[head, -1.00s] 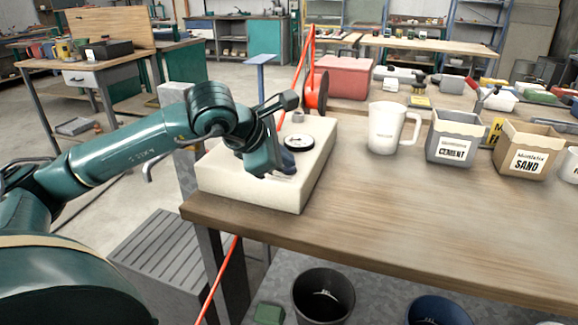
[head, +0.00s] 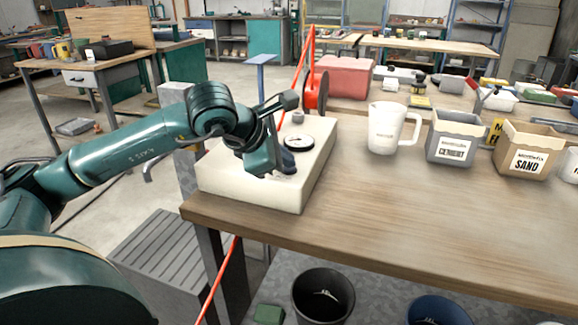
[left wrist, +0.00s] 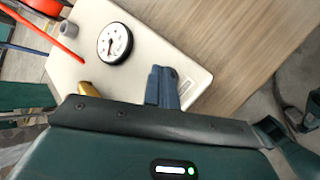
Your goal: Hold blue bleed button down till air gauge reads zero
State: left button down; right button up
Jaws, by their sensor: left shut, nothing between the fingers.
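The cream air unit (head: 307,182) sits on the near left corner of the wooden bench. Its round, black-rimmed, white-faced air gauge (head: 298,142) is on top, and it also shows in the left wrist view (left wrist: 115,43). A dark needle shows on the dial, but its reading is too small to tell. My left gripper (head: 287,161) is shut and empty, pointing down at the unit's top just in front of the gauge. Its blue-grey fingers show in the left wrist view (left wrist: 162,87). I cannot make out the blue bleed button. My right gripper is not in view.
A red hose reel (head: 315,92) stands behind the unit. A white jug (head: 386,128), a cement box (head: 453,145) and a sand box (head: 525,155) stand to the right. The bench front is clear. A brass-coloured part (left wrist: 86,88) shows beside my fingers.

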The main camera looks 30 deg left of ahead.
pick_arm(q)
jog(key=shift+r+p, duration=0.5)
jog(key=shift+r, duration=0.35)
notch_tip(320, 180, up, 5)
jog(key=p, duration=0.3)
dwell(0.6)
